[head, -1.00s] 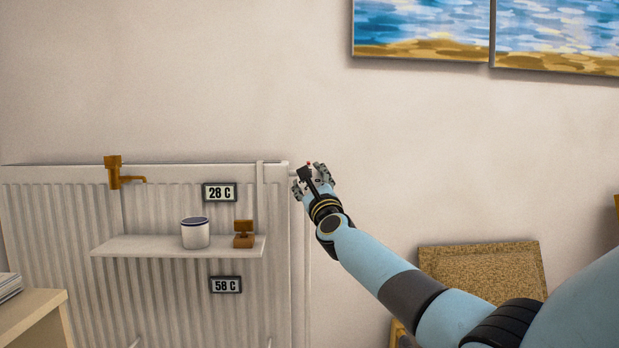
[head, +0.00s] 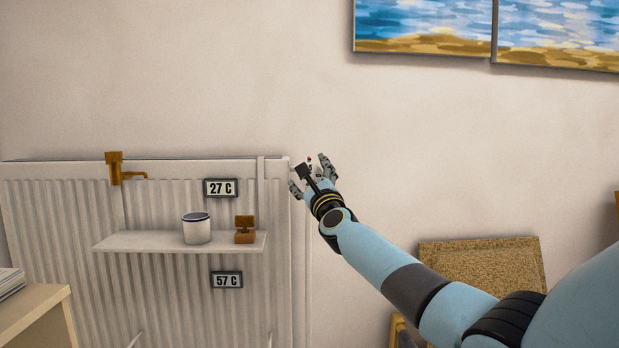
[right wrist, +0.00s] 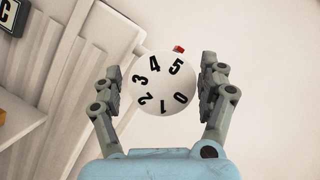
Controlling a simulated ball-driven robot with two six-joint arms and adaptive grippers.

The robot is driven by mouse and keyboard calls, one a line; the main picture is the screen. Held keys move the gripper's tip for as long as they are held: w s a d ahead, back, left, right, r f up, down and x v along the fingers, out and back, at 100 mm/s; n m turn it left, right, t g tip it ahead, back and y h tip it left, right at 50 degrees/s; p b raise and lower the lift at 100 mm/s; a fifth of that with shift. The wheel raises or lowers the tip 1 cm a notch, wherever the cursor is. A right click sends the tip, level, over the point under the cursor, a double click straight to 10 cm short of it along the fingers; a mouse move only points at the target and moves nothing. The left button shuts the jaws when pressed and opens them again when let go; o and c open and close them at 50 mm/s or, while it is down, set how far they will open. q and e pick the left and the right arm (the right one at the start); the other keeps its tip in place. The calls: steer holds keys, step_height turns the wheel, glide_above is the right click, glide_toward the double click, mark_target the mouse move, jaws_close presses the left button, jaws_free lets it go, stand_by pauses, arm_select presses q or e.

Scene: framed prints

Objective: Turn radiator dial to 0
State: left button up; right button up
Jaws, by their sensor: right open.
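The radiator dial (right wrist: 163,85) is a white round knob with black digits 0 to 5, in the middle of the right wrist view. A small red marker (right wrist: 178,48) sits at its upper edge, nearest the digit 5. My right gripper (right wrist: 160,88) is open, with one finger on each side of the dial and small gaps between. In the head view my right gripper (head: 313,176) is at the radiator's upper right corner and hides most of the dial. The white ribbed radiator (head: 60,215) stands against the wall. My left gripper is not in view.
A shelf (head: 130,242) on the radiator holds a white cup (head: 196,229) and a small brown object (head: 244,230). Displays read 27 C (head: 220,188) and 57 C (head: 226,280). A brown tap-like piece (head: 116,170) sits on the radiator's top edge. A cork board (head: 480,270) leans at right.

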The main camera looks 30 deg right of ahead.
steer(key=shift+s, duration=0.1)
steer(key=shift+s+a+f, duration=0.1)
steer(key=shift+s+f, duration=0.1)
steer(key=shift+s, duration=0.1)
steer(key=v, duration=1.1)
steer(key=shift+o, duration=0.2)
step_height(320, 180, up, 4)
steer(key=a+m+g+h+p, duration=0.3)
steer(key=m+g+p, duration=0.2)
steer(key=m+p, duration=0.8)
steer(key=w+d+n, duration=0.1)
steer(key=w+d, duration=0.1)
steer(key=w, duration=0.1)
steer(key=w+d, duration=0.2)
steer(key=w, duration=0.1)
steer(key=w+d+n, duration=0.1)
steer(key=w+d, duration=0.1)
steer(key=w, duration=0.2)
steer(key=shift+n, duration=0.3)
